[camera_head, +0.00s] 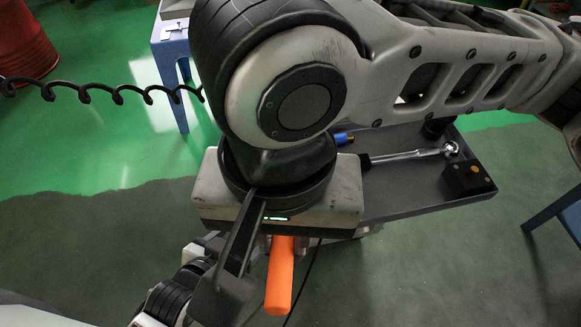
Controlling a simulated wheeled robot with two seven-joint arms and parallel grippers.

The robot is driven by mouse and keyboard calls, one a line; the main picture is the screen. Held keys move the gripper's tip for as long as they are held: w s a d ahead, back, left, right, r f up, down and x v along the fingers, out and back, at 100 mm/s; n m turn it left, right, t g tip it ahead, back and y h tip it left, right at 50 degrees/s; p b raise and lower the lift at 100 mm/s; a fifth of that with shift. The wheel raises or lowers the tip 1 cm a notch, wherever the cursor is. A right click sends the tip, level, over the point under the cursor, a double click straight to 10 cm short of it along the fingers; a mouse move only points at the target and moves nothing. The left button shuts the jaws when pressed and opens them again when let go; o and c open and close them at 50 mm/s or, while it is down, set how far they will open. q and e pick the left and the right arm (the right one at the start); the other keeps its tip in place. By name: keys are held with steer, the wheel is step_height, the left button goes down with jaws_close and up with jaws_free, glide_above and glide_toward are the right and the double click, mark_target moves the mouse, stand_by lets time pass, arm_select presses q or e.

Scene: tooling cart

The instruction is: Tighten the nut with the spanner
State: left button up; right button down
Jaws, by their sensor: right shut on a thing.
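My right gripper (256,256) reaches down in the middle of the camera_head view, below its large arm. One dark finger shows; the other is largely hidden. It is shut on an orange bar-shaped thing (280,277), which sticks out below the gripper body toward the viewer. This may be the spanner's handle; its far end is hidden. A chrome ratchet-like tool (412,156) lies on the grey cart top (410,198), right of the gripper. I cannot make out the nut. My left gripper cannot be made out; grey-and-black joints at the lower left look like mine.
A black block with an orange dot (467,180) sits at the cart's right edge. A blue-tipped thing (343,138) lies partly behind my arm. A blue table (172,55) stands behind left, a red drum (24,52) far left. A blue edge (555,211) shows at right.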

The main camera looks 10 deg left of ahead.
steer(key=shift+w+f+b, duration=0.1)
steer(key=shift+f+b, duration=0.05)
steer(key=shift+b, duration=0.3)
steer(key=shift+w, duration=0.25)
steer(key=shift+w+a+b, duration=0.1)
steer(key=shift+w+b, duration=0.35)
steer(key=shift+w, duration=0.4)
steer(key=shift+w+a+r, duration=0.1)
steer(key=shift+w+r, duration=0.1)
steer(key=shift+w, duration=0.45)
steer(key=shift+w+p, duration=0.35)
steer(key=shift+w, duration=0.3)
arm_select(q)
steer(key=shift+s+d+f, duration=0.1)
steer(key=shift+s+f, duration=0.25)
steer(key=shift+f, duration=0.05)
arm_select(e)
steer(key=shift+w, duration=0.25)
arm_select(q)
steer(key=shift+r, duration=0.1)
arm_select(e)
steer(key=shift+a, duration=0.1)
